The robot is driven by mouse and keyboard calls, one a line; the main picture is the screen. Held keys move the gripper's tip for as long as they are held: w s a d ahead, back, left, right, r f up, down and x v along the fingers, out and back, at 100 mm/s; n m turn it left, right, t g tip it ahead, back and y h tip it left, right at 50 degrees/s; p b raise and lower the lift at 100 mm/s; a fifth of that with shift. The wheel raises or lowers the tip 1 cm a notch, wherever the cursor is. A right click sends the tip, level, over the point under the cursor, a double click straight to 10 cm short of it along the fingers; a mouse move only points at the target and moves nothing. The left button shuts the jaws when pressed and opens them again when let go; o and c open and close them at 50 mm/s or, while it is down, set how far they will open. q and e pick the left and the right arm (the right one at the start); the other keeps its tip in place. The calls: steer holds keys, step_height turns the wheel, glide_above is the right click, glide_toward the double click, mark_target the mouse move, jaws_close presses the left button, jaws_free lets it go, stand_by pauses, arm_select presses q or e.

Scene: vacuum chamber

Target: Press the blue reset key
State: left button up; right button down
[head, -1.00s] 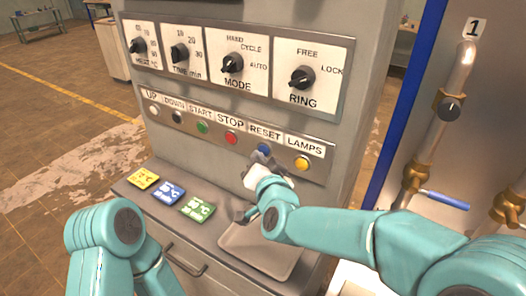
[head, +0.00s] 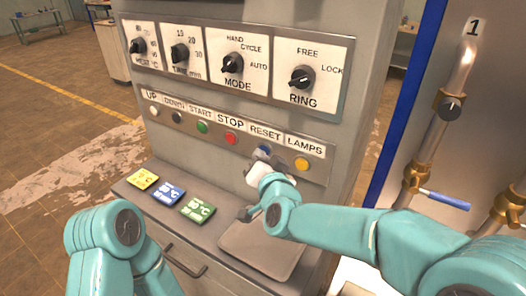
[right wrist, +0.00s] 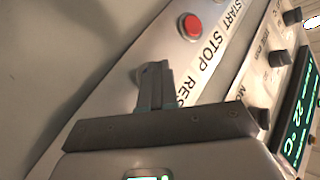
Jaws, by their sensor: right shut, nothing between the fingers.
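The blue reset key (head: 264,148) sits under the RESET label on the sloped button strip in the head view, between the red STOP button and the yellow LAMPS button. It is partly covered by my right gripper (head: 257,157), whose tips are at the key. In the right wrist view the fingers of this gripper (right wrist: 152,76) are shut and empty, pointing at the strip beside the half-covered RESET label. They hide the key there, and I cannot tell whether they touch it. My left arm shows at lower left, its gripper out of view.
The red STOP button (head: 231,138) is left of the key and the yellow button (head: 302,164) right of it. Knobs, including the MODE knob (head: 232,63), are above. Coloured cards and a grey tray (head: 258,250) lie on the ledge below.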

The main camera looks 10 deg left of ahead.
steer(key=shift+s+a, duration=0.3)
steer(key=shift+s, duration=0.5)
steer(key=s, duration=0.1)
steer(key=s+a, duration=0.1)
steer(key=s, duration=0.1)
steer(key=s+a, duration=0.1)
steer(key=shift+s+b, duration=0.3)
steer(key=shift+b, duration=0.1)
stand_by(0.5)
